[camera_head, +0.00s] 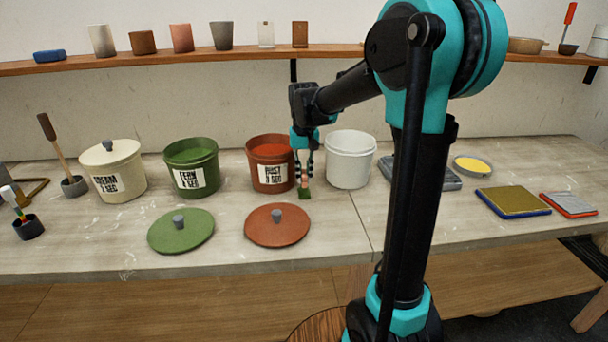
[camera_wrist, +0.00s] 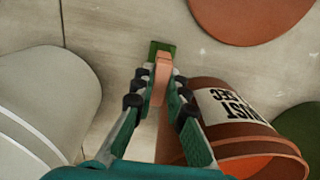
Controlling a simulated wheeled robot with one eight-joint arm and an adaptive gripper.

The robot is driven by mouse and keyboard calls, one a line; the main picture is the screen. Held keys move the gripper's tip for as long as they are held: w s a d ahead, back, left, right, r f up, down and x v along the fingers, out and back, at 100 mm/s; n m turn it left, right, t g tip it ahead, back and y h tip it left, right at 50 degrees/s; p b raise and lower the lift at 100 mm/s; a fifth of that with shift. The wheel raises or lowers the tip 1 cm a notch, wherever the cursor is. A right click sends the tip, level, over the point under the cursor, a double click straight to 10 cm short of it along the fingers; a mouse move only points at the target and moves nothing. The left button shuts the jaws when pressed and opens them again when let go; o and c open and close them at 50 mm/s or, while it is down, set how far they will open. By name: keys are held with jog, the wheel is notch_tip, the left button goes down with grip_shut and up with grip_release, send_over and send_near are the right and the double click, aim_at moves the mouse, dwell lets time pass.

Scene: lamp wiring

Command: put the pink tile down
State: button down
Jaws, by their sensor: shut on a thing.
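My gripper (camera_head: 304,172) is shut on the pink tile (camera_wrist: 160,68), between the rust bucket (camera_head: 270,178) and the white bucket (camera_head: 349,172). In the wrist view my fingertips (camera_wrist: 161,82) pinch its sides. Much of the tile is hidden by my fingers.
The open fern bucket (camera_head: 192,178) and lidded cream bucket (camera_head: 118,183) stand left. A green lid (camera_head: 180,236) and a rust lid (camera_head: 290,232) lie in front. A grey slab (camera_head: 445,180), yellow dish (camera_head: 473,165) and pads (camera_head: 513,201) are right. Bare bench (camera_head: 340,225) lies right of the rust lid.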

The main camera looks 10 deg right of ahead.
jog(key=c, duration=1.5)
grip_release()
jog(key=shift+c, duration=0.2)
